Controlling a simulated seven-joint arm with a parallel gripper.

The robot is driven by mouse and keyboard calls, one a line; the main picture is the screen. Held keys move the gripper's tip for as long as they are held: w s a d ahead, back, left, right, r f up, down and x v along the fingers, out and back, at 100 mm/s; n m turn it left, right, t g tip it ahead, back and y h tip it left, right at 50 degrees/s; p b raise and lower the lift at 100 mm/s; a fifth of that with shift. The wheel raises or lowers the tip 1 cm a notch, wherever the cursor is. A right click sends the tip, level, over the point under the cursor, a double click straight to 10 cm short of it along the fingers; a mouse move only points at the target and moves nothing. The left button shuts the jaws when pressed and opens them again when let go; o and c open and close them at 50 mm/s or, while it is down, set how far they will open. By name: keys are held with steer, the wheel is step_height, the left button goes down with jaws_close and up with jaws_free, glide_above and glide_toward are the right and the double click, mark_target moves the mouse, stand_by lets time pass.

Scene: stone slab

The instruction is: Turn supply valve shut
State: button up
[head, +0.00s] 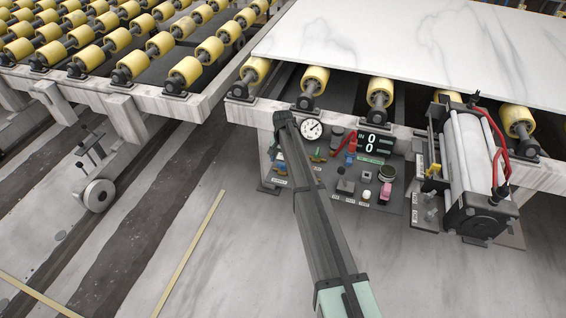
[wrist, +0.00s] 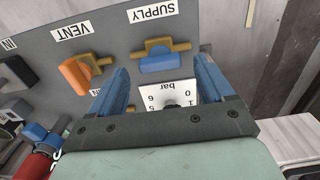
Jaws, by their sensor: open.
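The supply valve (wrist: 158,63) has a blue handle on a brass-coloured body, under an upside-down SUPPLY label (wrist: 152,13) on the grey panel. The handle lies roughly crosswise in the wrist view. My gripper (wrist: 160,69) is open, with one blue finger at each side of the view. The blue handle shows between and just beyond the fingertips; I cannot tell whether they touch it. In the head view my dark arm reaches up to the left side of the control panel (head: 346,187). The supply valve cannot be made out there, and the fingers are hidden.
A vent valve (wrist: 75,76) with an orange handle sits left of the supply valve. A bar gauge (wrist: 168,94) shows partly between the fingers. A red hose fitting (wrist: 36,165) is at lower left. A white slab (head: 420,45) lies on yellow rollers above the panel.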

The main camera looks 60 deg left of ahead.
mark_target(283, 166)
steer(key=shift+f, duration=1.1)
steer(key=c, duration=1)
